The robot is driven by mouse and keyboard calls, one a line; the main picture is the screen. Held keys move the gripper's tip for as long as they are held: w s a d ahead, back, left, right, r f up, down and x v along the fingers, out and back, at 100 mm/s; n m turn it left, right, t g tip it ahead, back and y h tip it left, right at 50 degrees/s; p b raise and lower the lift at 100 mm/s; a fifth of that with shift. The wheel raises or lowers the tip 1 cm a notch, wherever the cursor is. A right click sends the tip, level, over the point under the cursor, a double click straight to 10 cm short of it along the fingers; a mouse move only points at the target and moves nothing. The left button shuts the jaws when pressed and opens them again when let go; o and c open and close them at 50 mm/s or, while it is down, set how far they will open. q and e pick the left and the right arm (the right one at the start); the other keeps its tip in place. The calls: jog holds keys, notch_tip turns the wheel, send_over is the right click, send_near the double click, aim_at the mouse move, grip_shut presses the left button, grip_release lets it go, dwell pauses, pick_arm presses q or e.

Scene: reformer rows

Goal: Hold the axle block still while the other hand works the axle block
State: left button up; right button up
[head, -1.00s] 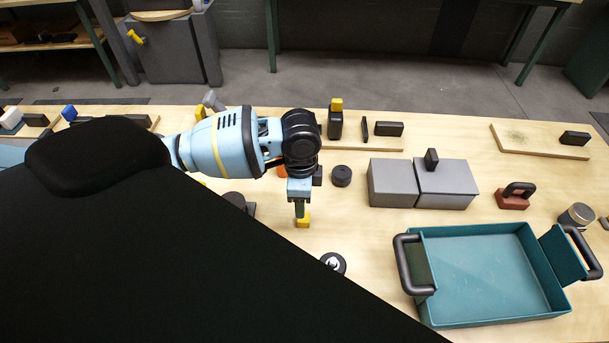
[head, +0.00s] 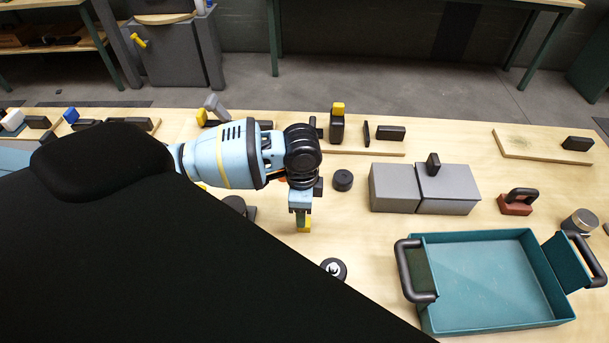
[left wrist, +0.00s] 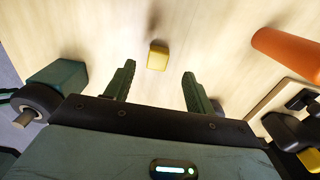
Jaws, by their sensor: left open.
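A small yellow block (head: 306,225), the likely axle block, sits on the light wooden bench. In the head view it is partly hidden behind the fingers of my left gripper (head: 300,217). In the left wrist view the yellow block (left wrist: 158,57) lies beyond the gap between the two dark green fingers of my left gripper (left wrist: 159,72). The fingers are spread apart, with nothing between them and clear gaps to the block on both sides. My right gripper is in neither view.
A dark round part (head: 334,269) lies in front of the gripper and a black cylinder (head: 342,180) behind it to the right. Grey boxes (head: 448,190) and an open teal tray (head: 490,325) stand further right. An orange cylinder (left wrist: 287,54) shows in the left wrist view.

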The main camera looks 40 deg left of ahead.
pick_arm(q)
jog(key=shift+f, duration=0.1)
jog(key=f, duration=0.5)
jog(key=shift+d, duration=0.3)
jog(key=shift+c, duration=0.3)
jog(key=c, duration=1)
